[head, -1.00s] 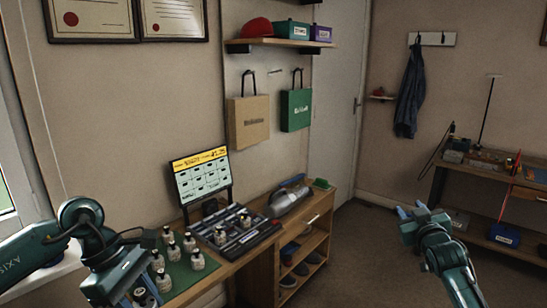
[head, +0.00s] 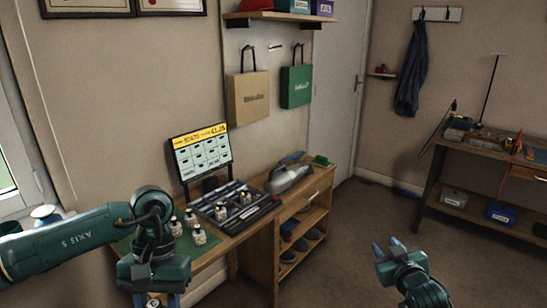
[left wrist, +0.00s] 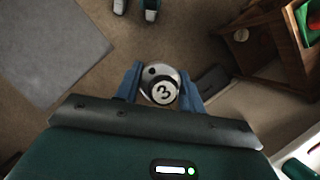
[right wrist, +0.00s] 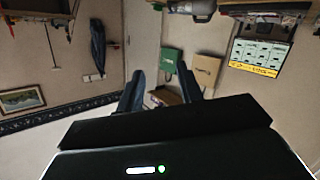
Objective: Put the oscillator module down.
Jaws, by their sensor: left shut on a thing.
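My left gripper (left wrist: 160,88) is shut on a round, pale module (left wrist: 162,92) with a black "3" on its top. In the left wrist view the floor shows behind the module. In the head view my left gripper hangs at the bottom edge, in front of the desk, and only a small part of the held module (head: 157,300) shows. I cannot read a name on it. Several similar white modules (head: 199,236) stand on the green mat (head: 124,246) and on the dark rack (head: 262,209). My right gripper (head: 385,250) is open and empty, away from the desk.
A lit display panel (head: 201,152) stands behind the rack. A grey handheld vacuum (head: 290,176) lies on the wooden shelf unit to the right. My left arm hides part of the mat. The floor (head: 345,225) between shelf unit and far bench (head: 500,160) is clear.

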